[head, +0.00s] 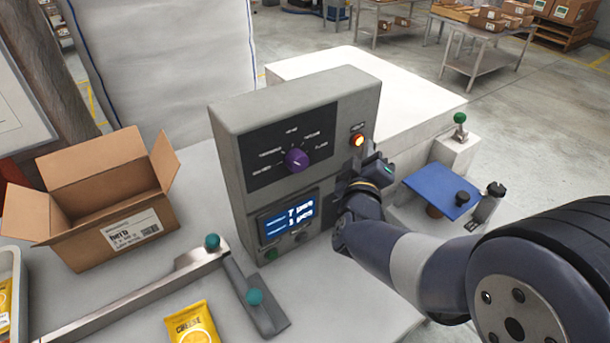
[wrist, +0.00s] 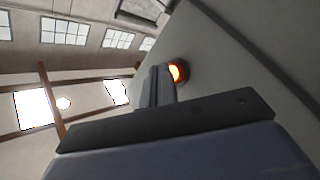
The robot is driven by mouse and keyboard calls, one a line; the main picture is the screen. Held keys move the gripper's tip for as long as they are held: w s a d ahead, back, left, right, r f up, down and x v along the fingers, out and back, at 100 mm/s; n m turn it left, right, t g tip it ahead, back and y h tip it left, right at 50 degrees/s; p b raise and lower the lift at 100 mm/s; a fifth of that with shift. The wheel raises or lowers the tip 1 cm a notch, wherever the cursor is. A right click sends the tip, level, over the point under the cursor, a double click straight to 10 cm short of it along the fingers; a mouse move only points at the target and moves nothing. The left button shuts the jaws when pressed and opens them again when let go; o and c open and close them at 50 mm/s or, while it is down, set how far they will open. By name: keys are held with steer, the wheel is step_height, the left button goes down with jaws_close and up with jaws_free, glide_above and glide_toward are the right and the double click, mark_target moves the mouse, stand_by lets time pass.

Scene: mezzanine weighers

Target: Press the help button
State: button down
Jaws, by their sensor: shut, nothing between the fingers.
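The lit orange button (head: 359,141) sits at the upper right of the grey control box's front, with a small label above it too small to read. It also glows in the wrist view (wrist: 175,72), right beside my fingertips. My gripper (head: 370,150) is shut and empty, its tip at or very close to the button; I cannot tell whether they touch. In the wrist view my gripper (wrist: 158,78) partly covers the button's left side. The grey control box (head: 228,130) also carries a purple rotary knob (head: 297,159) and a lit blue display (head: 287,217).
An open cardboard box (head: 125,215) stands at left. A yellow packet (head: 194,324) lies near teal-knobbed rails (head: 254,297). A green button (head: 271,254) is below the display. A blue plate (head: 440,189) and a green-knobbed lever (head: 460,119) stand at right, beyond my arm.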

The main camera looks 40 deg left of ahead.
steer(key=shift+d, duration=0.1)
steer(key=d, duration=0.2)
steer(key=s+d+b, duration=0.1)
steer(key=d, duration=0.2)
steer(key=shift+s+d+b, duration=0.3)
steer(key=shift+b, duration=0.1)
